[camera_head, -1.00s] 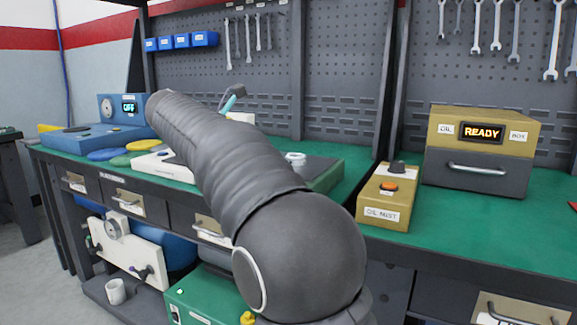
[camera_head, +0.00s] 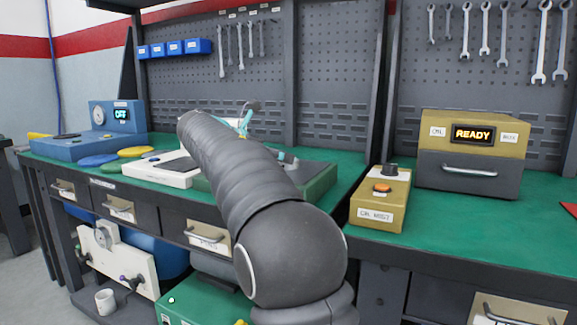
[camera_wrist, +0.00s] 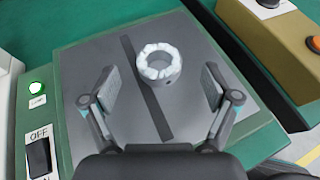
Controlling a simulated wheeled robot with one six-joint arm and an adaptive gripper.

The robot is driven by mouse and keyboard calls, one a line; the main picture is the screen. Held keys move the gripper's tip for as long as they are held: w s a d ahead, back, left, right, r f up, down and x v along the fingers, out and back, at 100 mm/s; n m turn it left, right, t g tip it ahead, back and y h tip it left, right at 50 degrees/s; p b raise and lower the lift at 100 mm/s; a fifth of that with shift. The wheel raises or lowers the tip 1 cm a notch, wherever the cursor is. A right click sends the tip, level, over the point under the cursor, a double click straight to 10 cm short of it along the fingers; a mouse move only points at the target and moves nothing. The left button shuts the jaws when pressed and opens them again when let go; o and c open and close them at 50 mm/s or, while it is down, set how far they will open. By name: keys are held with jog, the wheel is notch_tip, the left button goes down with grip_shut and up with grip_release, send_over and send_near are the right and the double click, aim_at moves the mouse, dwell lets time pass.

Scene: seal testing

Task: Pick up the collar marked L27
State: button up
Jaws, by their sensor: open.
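A whitish-grey ring-shaped collar (camera_wrist: 158,62) with a notched top rim lies on the grey plate of a green-framed device (camera_wrist: 73,150) in the wrist view. No L27 mark is readable on it. My gripper (camera_wrist: 160,78) is open and empty, with one finger on each side of the collar and a gap on both sides. The collar sits slightly beyond the middle of the space between the fingers.
A dark strip crosses the plate under the collar. A yellow box with an orange button (camera_head: 381,200) stands to the right, near the READY oven-like box (camera_head: 470,172).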

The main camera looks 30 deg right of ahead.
jog(key=b+x, duration=0.1)
jog(key=x, duration=0.3)
jog(key=shift+w+d+f, duration=0.1)
jog(key=shift+d+f, duration=0.15)
jog(key=shift+r, duration=0.1)
jog(key=c, duration=1.7)
